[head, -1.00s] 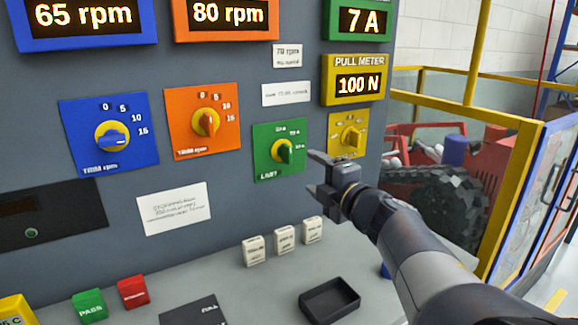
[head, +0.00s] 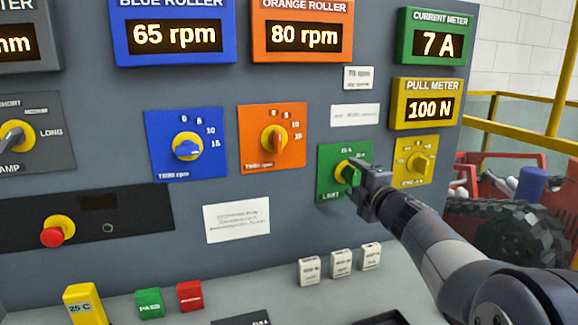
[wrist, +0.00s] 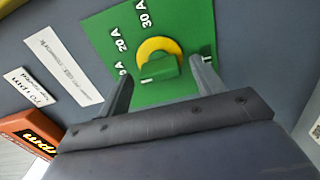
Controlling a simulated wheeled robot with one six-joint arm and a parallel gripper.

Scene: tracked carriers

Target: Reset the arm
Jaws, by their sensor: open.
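My gripper (head: 362,184) is open in front of the green dial panel (head: 328,187) in the head view. In the wrist view, its two fingers stand apart on either side of the green knob (wrist: 160,68), which sits on a yellow disc (wrist: 158,46). I cannot tell whether a finger touches the knob. The wrist view shows the 20 A and 30 A marks on the panel. My arm reaches in from the lower right and partly covers the green panel in the head view.
The yellow dial (head: 421,163) is close to the right of my gripper. Orange (head: 275,140) and blue (head: 188,148) dials are to the left. Several white blocks (head: 340,262) stand on the grey ledge below. A red button (head: 52,237) is farther left.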

